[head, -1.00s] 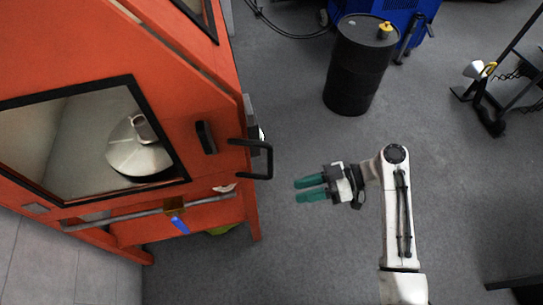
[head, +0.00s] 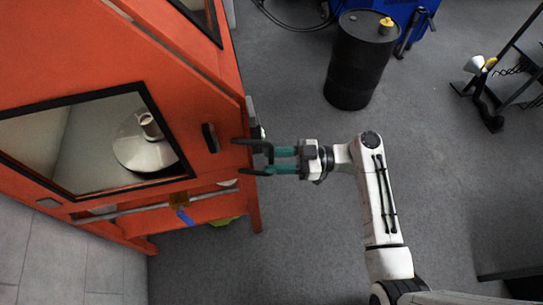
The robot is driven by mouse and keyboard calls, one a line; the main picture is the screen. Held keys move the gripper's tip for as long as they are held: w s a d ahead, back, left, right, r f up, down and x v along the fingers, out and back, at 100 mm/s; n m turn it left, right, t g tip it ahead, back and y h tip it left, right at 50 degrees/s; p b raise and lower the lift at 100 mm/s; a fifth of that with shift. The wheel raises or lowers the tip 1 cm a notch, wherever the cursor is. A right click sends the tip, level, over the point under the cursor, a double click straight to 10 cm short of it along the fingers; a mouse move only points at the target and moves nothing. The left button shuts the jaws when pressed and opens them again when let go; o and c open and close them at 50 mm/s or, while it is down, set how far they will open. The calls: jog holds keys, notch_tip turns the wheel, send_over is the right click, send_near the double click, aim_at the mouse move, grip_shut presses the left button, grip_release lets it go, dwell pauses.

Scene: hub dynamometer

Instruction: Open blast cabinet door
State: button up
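The orange blast cabinet (head: 190,85) fills the left of the head view. Its door has a black-framed window (head: 95,150) with a pale cone-shaped part visible inside. The black door handle (head: 256,144) sticks out from the door's right edge. The door looks closed.
A black drum (head: 357,62) stands at the upper right of the cabinet, beside a blue machine (head: 385,8). A dark stand (head: 490,95) is at the far right. Grey floor (head: 285,235) is open below my gripper.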

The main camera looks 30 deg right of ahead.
jog(key=shift+w+a, duration=0.3)
jog(key=shift+a, duration=0.25)
jog(key=shift+c, duration=0.5)
grip_shut()
